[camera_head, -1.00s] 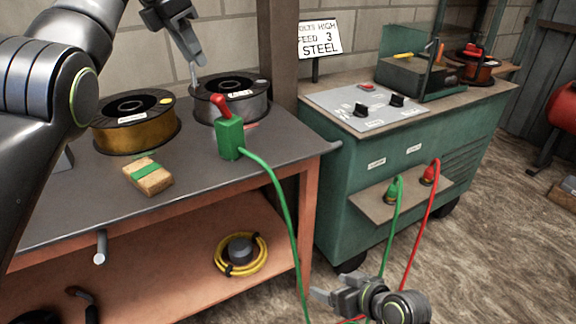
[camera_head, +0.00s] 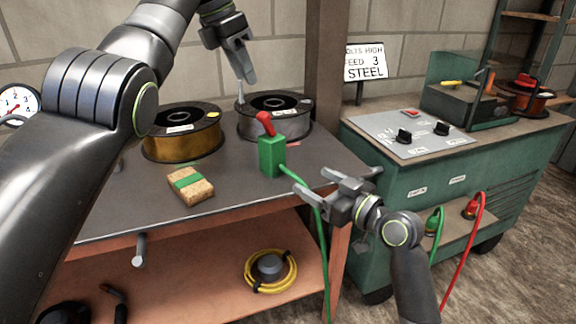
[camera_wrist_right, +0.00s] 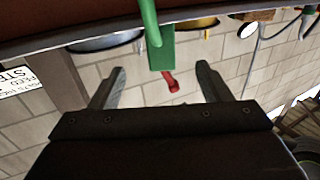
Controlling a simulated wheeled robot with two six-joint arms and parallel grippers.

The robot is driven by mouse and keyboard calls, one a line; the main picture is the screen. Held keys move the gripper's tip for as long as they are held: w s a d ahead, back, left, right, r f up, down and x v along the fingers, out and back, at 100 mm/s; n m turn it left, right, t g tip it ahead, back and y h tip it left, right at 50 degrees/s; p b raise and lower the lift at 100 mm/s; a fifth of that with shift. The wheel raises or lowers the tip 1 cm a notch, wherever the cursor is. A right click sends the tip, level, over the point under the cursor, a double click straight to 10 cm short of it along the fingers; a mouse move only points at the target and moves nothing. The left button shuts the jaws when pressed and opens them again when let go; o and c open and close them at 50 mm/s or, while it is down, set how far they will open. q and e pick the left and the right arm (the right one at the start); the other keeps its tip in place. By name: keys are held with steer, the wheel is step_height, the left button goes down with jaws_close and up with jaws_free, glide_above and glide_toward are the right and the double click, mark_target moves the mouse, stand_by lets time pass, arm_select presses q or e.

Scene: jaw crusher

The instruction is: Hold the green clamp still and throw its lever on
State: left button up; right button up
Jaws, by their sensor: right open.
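The green clamp (camera_head: 272,157) stands upright near the front right edge of the workbench. Its red lever (camera_head: 265,122) points up and leans left. A green cable (camera_head: 316,225) runs from the clamp down over the edge. My right gripper (camera_head: 312,187) is open and empty, just right of the clamp and apart from it. In the right wrist view, the clamp (camera_wrist_right: 162,52) and red lever (camera_wrist_right: 172,82) appear upside down, between and beyond the open fingers (camera_wrist_right: 160,72). My left gripper (camera_head: 244,72) hangs above and behind the clamp, over the grey spool; its finger gap is unclear.
A gold spool (camera_head: 182,135) and a grey spool (camera_head: 285,118) stand behind the clamp. A brush-like block with a green band (camera_head: 190,186) lies left of it. A green machine cabinet (camera_head: 400,215) stands right of the bench. Yellow coiled cable (camera_head: 270,272) lies on the lower shelf.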

mark_target(279, 161)
steer(key=x, duration=1.5)
steer(key=shift+s, duration=0.1)
